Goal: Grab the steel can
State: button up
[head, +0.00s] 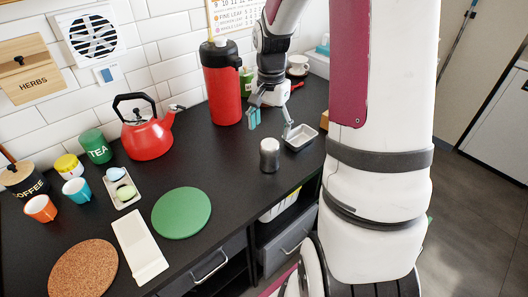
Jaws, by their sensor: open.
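The left finger has a teal pad, and the right finger reaches down close to a small metal tray. Nothing shows between the fingers. The can stands apart from the fingers in this view, though the exact height gap cannot be told.
A small metal tray (300,137) sits just right of the can. A tall red flask (222,84) stands behind left, with a red kettle (147,135) farther left. A green round mat (181,213) lies left of the can. The counter between mat and can is clear.

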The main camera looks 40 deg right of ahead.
aim_at(270, 155)
notch_tip(270, 155, down, 11)
jog(key=shift+f+b, duration=0.2)
jog(key=shift+b, duration=0.1)
jog(key=shift+c, duration=0.3)
jog(key=c, duration=0.9)
